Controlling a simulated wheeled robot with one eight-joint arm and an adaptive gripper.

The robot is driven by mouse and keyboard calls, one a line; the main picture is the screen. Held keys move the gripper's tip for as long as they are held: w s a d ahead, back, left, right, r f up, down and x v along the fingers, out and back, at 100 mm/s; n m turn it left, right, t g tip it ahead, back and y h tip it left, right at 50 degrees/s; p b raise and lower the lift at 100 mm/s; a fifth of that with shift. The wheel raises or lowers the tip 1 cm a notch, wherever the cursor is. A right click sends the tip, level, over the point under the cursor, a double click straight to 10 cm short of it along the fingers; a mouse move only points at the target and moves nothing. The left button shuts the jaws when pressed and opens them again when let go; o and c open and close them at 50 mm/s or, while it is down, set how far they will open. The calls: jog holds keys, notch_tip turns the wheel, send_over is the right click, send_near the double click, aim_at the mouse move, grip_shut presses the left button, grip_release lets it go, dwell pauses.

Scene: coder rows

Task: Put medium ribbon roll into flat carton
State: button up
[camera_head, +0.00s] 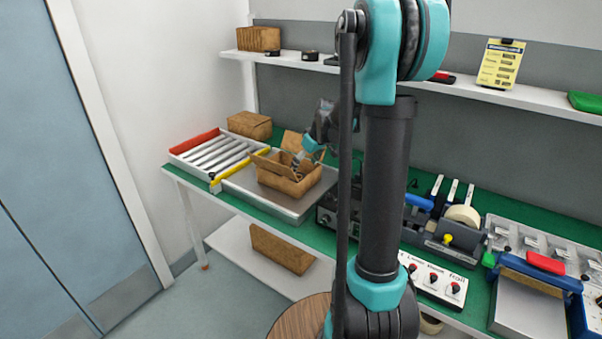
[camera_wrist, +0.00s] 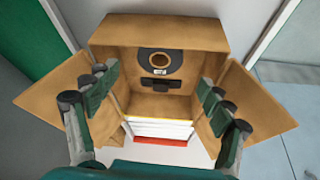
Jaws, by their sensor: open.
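The open brown carton (camera_head: 284,183) stands on a steel plate on the green bench, flaps spread. In the wrist view the carton (camera_wrist: 160,33) fills the middle. A black ribbon roll (camera_wrist: 178,64) with a brown core and a small pale label is inside it, against the carton's inner surface. A small dark shape is just below the roll; I cannot tell what it is. My gripper (camera_wrist: 157,80) is open, its fingers apart on either side of the carton's opening, with nothing between them touching. In the head view my gripper (camera_head: 303,156) is at the carton, partly hidden by my arm.
A roller tray (camera_head: 208,153) with red and yellow bars lies left of the carton. A closed brown box (camera_head: 250,125) stands behind it. Black rolls (camera_head: 310,55) sit on the upper shelf (camera_head: 300,62). Tools and a tape dispenser (camera_head: 450,232) crowd the bench at right.

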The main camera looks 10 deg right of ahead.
jog(key=v, duration=0.5)
jog(key=shift+s+d+r, duration=0.15)
jog(key=shift+r, duration=0.2)
dwell(1.1)
